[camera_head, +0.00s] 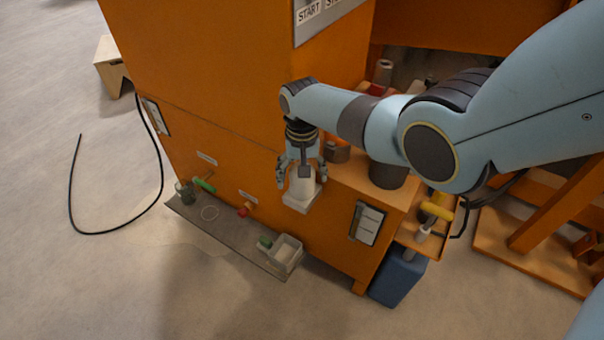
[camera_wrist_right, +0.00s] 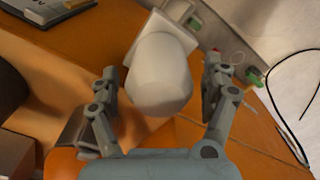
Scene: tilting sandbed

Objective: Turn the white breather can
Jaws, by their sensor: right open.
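The white breather can (camera_head: 303,184) is a pale rounded cylinder on a pale square base, standing out from the orange cabinet's front. In the right wrist view the can (camera_wrist_right: 160,75) fills the middle, with its square base (camera_wrist_right: 175,30) behind it. My right gripper (camera_head: 301,172) is above and around the can in the head view. In the wrist view my right gripper (camera_wrist_right: 160,90) is open, one finger on each side of the can, with a visible gap at both sides. My left gripper is in neither view.
The orange cabinet (camera_head: 205,65) stands behind. A blue bin (camera_head: 397,277) stands at the right. A black cable (camera_head: 160,150) curves over open floor at left.

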